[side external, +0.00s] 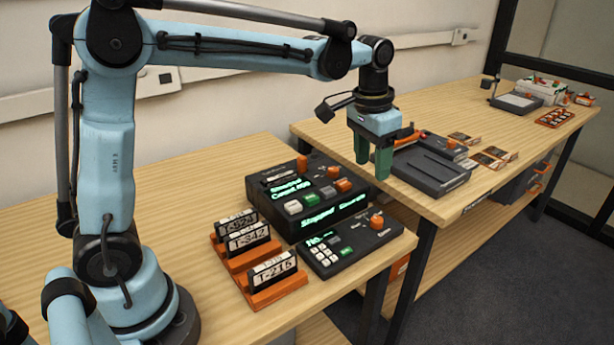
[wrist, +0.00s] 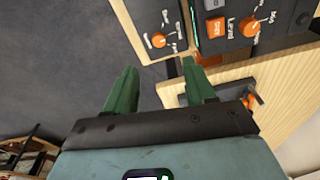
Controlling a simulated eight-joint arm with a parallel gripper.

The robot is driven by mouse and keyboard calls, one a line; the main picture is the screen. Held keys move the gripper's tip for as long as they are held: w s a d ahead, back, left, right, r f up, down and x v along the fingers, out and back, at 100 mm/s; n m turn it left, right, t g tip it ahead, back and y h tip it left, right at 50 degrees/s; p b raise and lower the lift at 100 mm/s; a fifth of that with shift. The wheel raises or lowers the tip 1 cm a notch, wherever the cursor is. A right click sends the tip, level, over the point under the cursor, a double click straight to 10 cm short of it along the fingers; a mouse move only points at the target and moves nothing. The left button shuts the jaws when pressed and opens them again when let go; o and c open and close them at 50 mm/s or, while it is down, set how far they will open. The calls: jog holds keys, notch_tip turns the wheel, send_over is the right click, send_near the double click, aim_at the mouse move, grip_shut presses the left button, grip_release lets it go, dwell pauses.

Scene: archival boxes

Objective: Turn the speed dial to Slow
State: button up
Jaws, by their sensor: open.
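A small black console (side external: 345,251) sits on the near table with one orange dial (side external: 376,221) at its right end. In the wrist view the same dial (wrist: 158,40) shows at the top, with small labels around it that I cannot read for certain. I cannot confirm from the lettering that it is the speed dial, or which mark it points to. My gripper (side external: 372,163) has green fingers pointing down, open and empty, raised above the consoles' right side. In the wrist view my gripper (wrist: 160,70) is apart from the dial.
A larger black console (side external: 320,205) with several orange knobs and lit text stands behind the small one. Labelled tape cartridges in orange holders (side external: 262,285) stand to its left. A second table (side external: 440,205) carries a grey device (side external: 430,172). A gap separates the tables.

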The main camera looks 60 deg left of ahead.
aim_at(377, 219)
jog(key=shift+g, duration=0.7)
jog(key=w+f, duration=0.1)
jog(key=f, duration=0.3)
jog(key=w+f, duration=0.1)
jog(key=f, duration=0.4)
jog(key=w+f, duration=0.1)
jog(key=f, duration=0.4)
jog(key=shift+w+d+f, duration=0.15)
jog(key=shift+d+f, duration=0.1)
jog(key=shift+d, duration=0.15)
grip_shut()
